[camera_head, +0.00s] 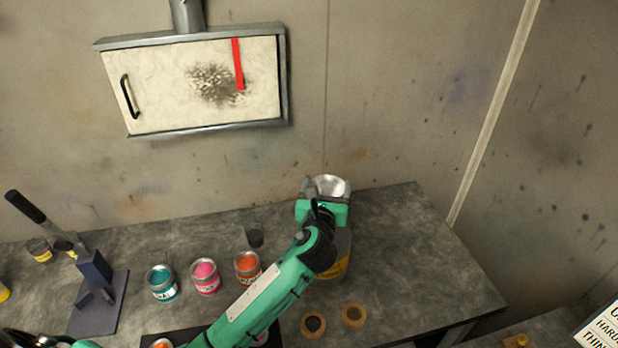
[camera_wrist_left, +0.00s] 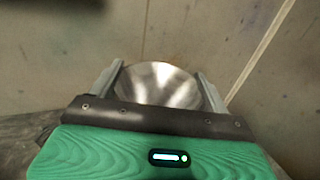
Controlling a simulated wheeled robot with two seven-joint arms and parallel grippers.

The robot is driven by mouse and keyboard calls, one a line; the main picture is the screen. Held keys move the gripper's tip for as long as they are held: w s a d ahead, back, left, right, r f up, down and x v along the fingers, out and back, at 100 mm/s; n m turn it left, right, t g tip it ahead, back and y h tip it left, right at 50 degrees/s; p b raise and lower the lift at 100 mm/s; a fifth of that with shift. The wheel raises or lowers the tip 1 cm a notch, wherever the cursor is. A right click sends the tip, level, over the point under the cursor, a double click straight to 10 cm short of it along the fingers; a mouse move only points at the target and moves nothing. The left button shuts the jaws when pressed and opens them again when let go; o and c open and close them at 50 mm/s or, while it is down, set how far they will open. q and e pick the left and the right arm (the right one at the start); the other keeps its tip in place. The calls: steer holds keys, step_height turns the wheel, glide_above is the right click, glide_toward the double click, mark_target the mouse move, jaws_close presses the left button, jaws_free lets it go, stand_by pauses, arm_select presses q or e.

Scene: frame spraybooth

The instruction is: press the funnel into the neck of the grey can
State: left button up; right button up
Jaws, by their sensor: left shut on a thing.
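The funnel (camera_head: 330,186) is a shiny metal cone with its wide mouth up. My left gripper (camera_head: 325,190) is shut on it, and in the left wrist view the two grey fingers (camera_wrist_left: 160,85) stand on either side of the funnel bowl (camera_wrist_left: 160,84). A can (camera_head: 342,262) with a grey body and a yellow label stands on the bench below the gripper, mostly hidden by my green left arm. Its neck and the funnel's spout are hidden, so I cannot tell whether they touch. My right gripper is not in view.
On the grey bench (camera_head: 400,235) stand teal (camera_head: 162,283), pink (camera_head: 205,277) and orange (camera_head: 247,266) paint tins and a dark cup (camera_head: 254,235). A lever press (camera_head: 95,275) is at left. Two tape rolls (camera_head: 354,315) lie in front. The bench's right part is clear.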

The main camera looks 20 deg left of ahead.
arm_select(q)
steer(key=shift+r, duration=0.15)
steer(key=shift+s+d+r, duration=0.15)
steer(key=shift+s, duration=0.05)
steer(key=shift+w+p, duration=0.1)
steer(key=shift+p, duration=0.35)
steer(key=shift+f+b, duration=0.5)
steer(key=shift+f, duration=0.3)
steer(key=shift+f+b, duration=0.65)
steer(key=shift+f, duration=1)
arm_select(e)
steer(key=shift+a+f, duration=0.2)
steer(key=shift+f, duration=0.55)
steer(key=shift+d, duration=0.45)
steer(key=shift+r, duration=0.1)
arm_select(q)
steer(key=shift+p, duration=0.3)
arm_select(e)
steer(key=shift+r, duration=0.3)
